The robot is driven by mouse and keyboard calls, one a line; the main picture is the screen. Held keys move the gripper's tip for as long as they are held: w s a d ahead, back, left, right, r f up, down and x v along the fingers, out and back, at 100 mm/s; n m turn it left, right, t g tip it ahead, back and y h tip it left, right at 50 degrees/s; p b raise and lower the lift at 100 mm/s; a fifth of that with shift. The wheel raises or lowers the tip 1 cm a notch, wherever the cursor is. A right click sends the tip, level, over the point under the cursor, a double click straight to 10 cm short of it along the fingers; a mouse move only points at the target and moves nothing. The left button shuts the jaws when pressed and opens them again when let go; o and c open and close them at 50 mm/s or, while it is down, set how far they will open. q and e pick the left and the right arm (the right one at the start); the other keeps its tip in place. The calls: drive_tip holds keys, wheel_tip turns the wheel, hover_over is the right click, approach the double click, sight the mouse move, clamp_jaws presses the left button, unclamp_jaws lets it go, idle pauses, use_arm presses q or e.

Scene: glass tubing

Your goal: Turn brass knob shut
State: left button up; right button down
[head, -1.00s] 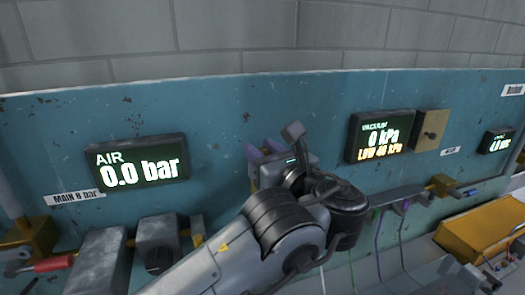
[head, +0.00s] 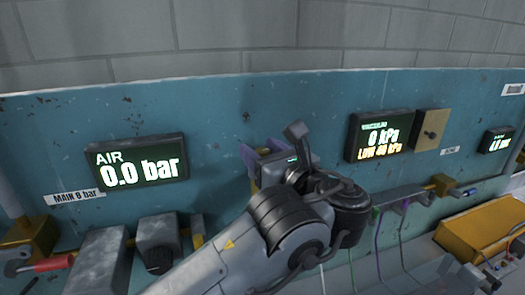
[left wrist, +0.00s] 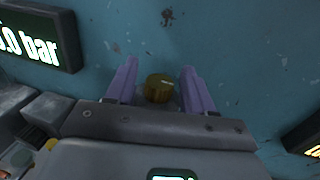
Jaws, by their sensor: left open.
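A round brass knob (left wrist: 158,88) on the blue panel shows in the left wrist view. My left gripper (left wrist: 160,74) is open, with one purple finger on each side of the knob. Small gaps seem to show between knob and fingers; I cannot tell if either touches. The gripper body hides the near side of the knob. In the head view the purple fingers of my left gripper (head: 255,154) are close to the panel, and my own wrist and arm hide most of the knob area. My right gripper is not in view.
The AIR display (head: 137,163) reads 0.0 bar, left of the gripper. The VACUUM display (head: 380,136) reads 0 kPa, to its right. Grey blocks and a red-handled brass valve (head: 30,242) sit low on the left. A yellow box (head: 488,230) stands at lower right.

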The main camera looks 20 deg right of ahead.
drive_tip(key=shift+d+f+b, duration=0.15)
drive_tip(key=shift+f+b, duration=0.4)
use_arm(q)
drive_tip(key=s+d, duration=0.1)
drive_tip(key=s, duration=0.9)
drive_tip(key=shift+s+d, duration=0.3)
drive_tip(key=shift+s, duration=0.05)
